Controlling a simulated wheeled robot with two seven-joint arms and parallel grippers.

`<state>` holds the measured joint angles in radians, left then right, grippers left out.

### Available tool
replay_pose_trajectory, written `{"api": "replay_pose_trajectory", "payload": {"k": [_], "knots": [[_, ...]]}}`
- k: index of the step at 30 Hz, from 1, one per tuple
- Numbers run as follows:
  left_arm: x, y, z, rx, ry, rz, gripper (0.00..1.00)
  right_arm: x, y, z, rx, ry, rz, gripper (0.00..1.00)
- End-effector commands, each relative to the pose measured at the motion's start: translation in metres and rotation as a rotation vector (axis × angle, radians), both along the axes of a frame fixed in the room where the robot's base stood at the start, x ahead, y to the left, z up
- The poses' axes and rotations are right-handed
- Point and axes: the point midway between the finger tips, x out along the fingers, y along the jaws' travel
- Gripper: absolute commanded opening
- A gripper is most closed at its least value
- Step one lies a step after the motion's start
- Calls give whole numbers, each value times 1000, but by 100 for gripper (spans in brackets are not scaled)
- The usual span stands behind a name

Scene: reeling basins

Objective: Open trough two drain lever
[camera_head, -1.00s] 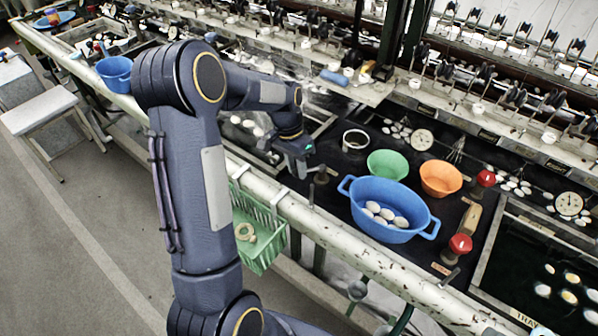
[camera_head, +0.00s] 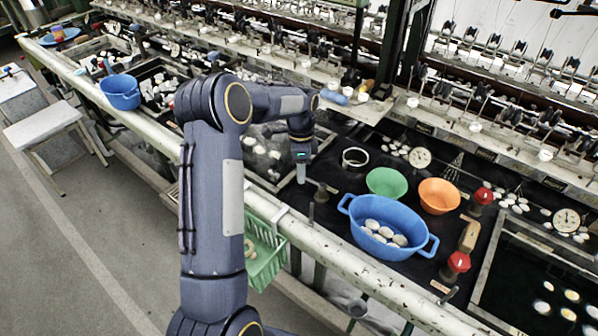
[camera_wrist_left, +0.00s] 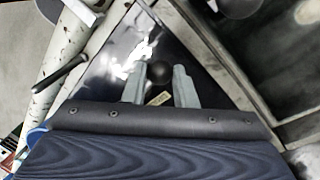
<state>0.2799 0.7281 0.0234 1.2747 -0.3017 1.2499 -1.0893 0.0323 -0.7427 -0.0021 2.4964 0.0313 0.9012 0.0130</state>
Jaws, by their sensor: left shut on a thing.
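My left gripper (camera_head: 301,178) points down beside the near right corner of a water-filled trough (camera_head: 262,150), partly hidden by my arm. A small pale label plate (camera_wrist_left: 160,98) lies just below the knob in that view. In the head view the knob is hidden by the gripper, and the lever's angle cannot be told. My right gripper is out of view.
A blue basin (camera_head: 348,205) with white cocoons stands right of the gripper, near green (camera_head: 387,182) and orange (camera_head: 439,195) bowls. Red-knobbed levers (camera_head: 459,262) stand farther right. A pale rail (camera_head: 345,263) runs along the front, with a green basket (camera_head: 266,262) hanging from it.

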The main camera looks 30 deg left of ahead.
Motion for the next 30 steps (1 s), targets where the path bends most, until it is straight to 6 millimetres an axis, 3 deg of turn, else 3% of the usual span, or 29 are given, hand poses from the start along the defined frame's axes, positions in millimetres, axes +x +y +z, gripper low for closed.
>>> {"api": "replay_pose_trajectory", "payload": {"k": [20,21,25,30], "knots": [[5,0,1,1,-4,-58,0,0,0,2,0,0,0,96],[5,0,1,2,-5,-58,30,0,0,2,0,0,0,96],[5,0,1,1,-3,-58,46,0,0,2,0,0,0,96],[5,0,1,1,-2,-58,46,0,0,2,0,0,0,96]]}}
